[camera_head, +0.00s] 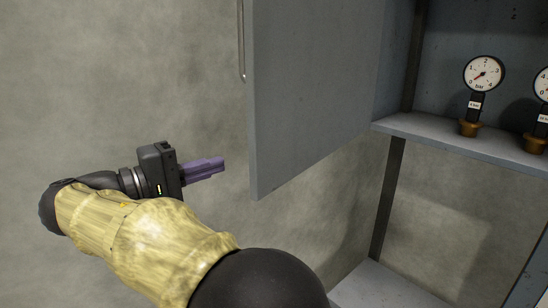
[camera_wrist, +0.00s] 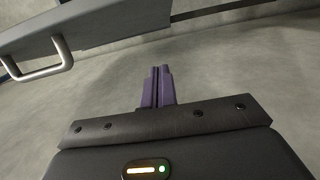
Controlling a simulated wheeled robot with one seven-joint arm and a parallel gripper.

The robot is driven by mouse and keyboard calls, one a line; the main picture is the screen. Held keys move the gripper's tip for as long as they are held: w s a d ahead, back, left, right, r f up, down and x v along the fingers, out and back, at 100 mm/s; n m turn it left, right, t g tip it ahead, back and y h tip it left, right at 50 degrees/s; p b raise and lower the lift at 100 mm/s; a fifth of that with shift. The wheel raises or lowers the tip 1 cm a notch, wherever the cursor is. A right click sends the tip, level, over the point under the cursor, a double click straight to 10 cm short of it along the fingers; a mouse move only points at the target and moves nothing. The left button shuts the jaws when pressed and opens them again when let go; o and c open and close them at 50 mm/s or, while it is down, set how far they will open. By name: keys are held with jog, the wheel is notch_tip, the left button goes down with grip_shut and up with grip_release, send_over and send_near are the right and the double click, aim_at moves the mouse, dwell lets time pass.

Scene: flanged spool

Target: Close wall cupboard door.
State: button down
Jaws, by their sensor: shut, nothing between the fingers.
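The grey cupboard door (camera_head: 310,95) stands swung open in the head view, its flat face towards me and its free edge at the left. A thin metal handle (camera_head: 241,40) runs along that free edge; in the wrist view the handle (camera_wrist: 45,62) is a bent bar on the door (camera_wrist: 110,25) at upper left. My gripper (camera_head: 222,163) has purple fingers held shut and empty. It is left of the door's lower corner in the head view, apart from the door. The wrist view also shows the closed fingers (camera_wrist: 158,75) pointing at bare wall.
The open wall cupboard (camera_head: 440,125) holds pressure gauges on brass bases, one gauge (camera_head: 484,74) near its left side. A lower grey surface (camera_head: 385,290) lies beneath. The concrete wall (camera_head: 120,70) at left is bare.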

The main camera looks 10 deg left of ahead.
aim_at(277, 160)
jog(key=w+d+p, duration=0.1)
jog(key=d, duration=0.2)
jog(key=w+d+p, duration=0.2)
jog(key=d, duration=0.2)
jog(key=w+d+p, duration=0.2)
jog(key=d, duration=0.1)
jog(key=shift+w+d, duration=0.1)
jog(key=shift+d, duration=0.15)
jog(key=shift+d+f, duration=0.15)
jog(key=shift+d, duration=0.15)
